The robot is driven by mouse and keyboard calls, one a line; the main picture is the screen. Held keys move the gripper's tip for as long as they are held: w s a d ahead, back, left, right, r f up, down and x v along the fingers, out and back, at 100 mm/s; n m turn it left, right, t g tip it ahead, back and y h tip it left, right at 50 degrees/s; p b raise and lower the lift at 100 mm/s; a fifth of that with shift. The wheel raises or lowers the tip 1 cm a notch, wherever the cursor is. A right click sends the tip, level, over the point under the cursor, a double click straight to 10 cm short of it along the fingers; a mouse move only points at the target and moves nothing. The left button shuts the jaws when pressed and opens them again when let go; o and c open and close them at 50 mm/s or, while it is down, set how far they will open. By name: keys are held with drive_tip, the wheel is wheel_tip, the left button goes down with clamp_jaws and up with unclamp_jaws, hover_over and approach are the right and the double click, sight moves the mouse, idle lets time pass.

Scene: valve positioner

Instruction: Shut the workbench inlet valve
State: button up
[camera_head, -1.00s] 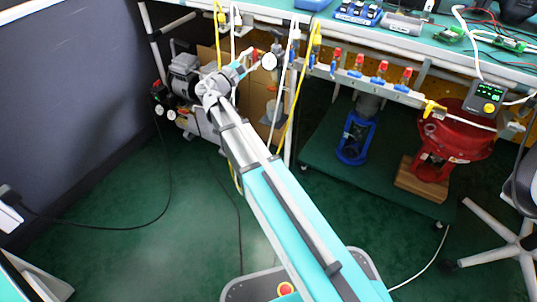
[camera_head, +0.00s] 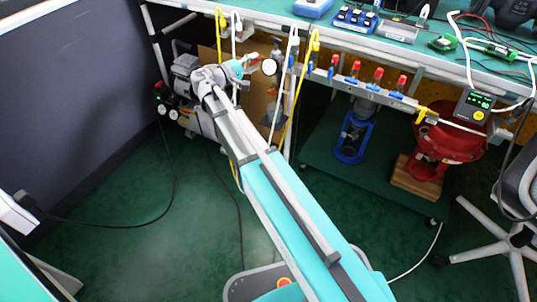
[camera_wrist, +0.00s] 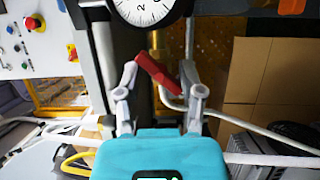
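The workbench inlet valve shows as a red lever handle (camera_wrist: 158,76) in the wrist view, tilted from upper left to lower right, just below a round white gauge (camera_wrist: 143,8). My gripper (camera_wrist: 159,72) is open, with one finger on each side of the handle. I cannot tell whether either finger touches it. In the head view my gripper (camera_head: 246,63) is by the left bench leg, close to the gauge (camera_head: 269,67). The handle is small and hard to make out there.
Yellow and white hoses hang close around my gripper. A manifold (camera_head: 350,82) with several red-handled valves runs along the bench front to the right. A compressor (camera_head: 187,75) stands behind on the left. Cardboard boxes (camera_wrist: 262,85) are to the right in the wrist view.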

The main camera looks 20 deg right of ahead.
drive_tip(key=v, duration=1.4)
drive_tip(key=s+d+f+m+g+y+b, duration=0.1)
drive_tip(key=s+d+f+g+y+b, duration=0.1)
drive_tip(key=f, duration=0.7)
drive_tip(key=s+d+f+m+g+y+b, duration=0.1)
drive_tip(key=s+d+f+g+y+b, duration=0.1)
drive_tip(key=s+d+f+y+b, duration=0.3)
drive_tip(key=s+d+f+m+g+y+b, duration=0.1)
drive_tip(key=s+d+f, duration=0.5)
drive_tip(key=f, duration=0.7)
drive_tip(key=shift+s+f+g+y+b, duration=0.25)
drive_tip(key=shift+s+g+y+b, duration=0.2)
drive_tip(key=shift+y+b, duration=1.15)
drive_tip(key=shift+h, duration=0.3)
drive_tip(key=s+a+r+m+y+p, duration=0.1)
drive_tip(key=s+r+y+p, duration=0.5)
drive_tip(key=r+p, duration=0.7)
drive_tip(key=s+g+p, duration=0.1)
drive_tip(key=p, duration=0.1)
drive_tip(key=shift+r+m+p, duration=0.3)
drive_tip(key=shift+r+p, duration=0.1)
drive_tip(key=shift+s+a, duration=0.1)
drive_tip(key=shift+s, duration=0.05)
